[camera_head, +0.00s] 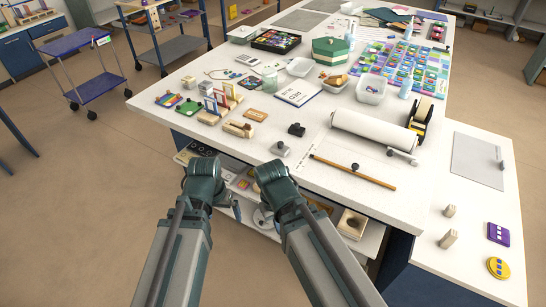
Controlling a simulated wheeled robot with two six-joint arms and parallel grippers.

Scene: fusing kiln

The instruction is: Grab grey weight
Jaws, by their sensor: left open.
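A small grey weight (280,149) with a knob on top stands on the white worktop near its front edge. My left gripper (236,210) shows small and dark below the worktop's front edge, between my two arms. It is open, apart from the weight and lower than it. My right arm comes in from the bottom centre; I cannot make out its gripper.
A black block (296,129) stands just behind the weight. A wooden-handled tool (244,128) lies to its left, a thin wooden rod (352,172) to its right. A white paper roll (372,131) lies farther right. Open shelves (371,238) are under the worktop.

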